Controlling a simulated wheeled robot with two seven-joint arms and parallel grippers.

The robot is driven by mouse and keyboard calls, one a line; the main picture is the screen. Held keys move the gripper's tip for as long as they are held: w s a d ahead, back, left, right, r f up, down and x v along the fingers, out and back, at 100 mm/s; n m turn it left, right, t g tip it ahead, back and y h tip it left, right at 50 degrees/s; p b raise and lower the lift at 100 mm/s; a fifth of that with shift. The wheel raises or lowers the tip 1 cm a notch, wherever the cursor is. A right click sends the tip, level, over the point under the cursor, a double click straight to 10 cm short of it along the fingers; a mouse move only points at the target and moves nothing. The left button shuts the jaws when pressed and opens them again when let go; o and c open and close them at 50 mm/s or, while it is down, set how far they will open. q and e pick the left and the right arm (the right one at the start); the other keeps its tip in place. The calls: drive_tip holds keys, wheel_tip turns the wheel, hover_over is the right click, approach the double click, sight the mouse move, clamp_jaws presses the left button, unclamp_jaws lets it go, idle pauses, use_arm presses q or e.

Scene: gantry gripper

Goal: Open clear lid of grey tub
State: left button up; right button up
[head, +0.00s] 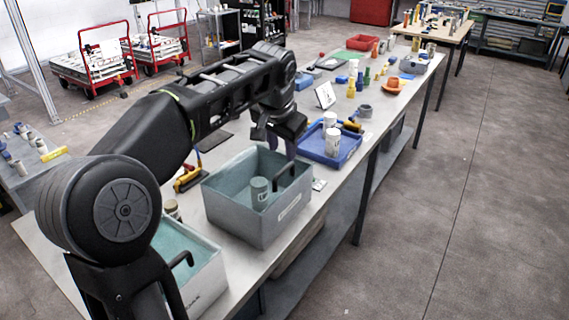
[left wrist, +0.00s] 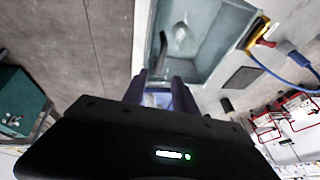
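The grey tub (head: 249,222) stands on the workbench, with a grey cylinder (head: 259,190) showing through its teal-tinted top. A dark bar handle (head: 287,178) rises at the tub's right side, apparently on the clear lid (head: 232,180). The lid looks closed, though its edges are hard to make out. The tub (left wrist: 200,75) and handle (left wrist: 158,52) also show in the left wrist view. My left gripper (head: 288,148) points down above the far right part of the tub, near the handle. Its fingers (left wrist: 158,92) are apart, with no held object visible. My right gripper is out of view.
A lighter tub (head: 205,285) with a teal top and dark handle stands nearer, partly behind my arm. A blue tray (head: 335,153) with white containers lies just beyond the grey tub. A yellow-and-black tool (head: 188,178) lies to its left. The floor at right is clear.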

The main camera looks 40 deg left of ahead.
sight(285, 168)
use_arm(q)
drive_tip(key=shift+p+x, duration=0.65)
drive_tip(key=shift+x, duration=3.25)
drive_tip(key=shift+c, duration=0.4)
clamp_jaws()
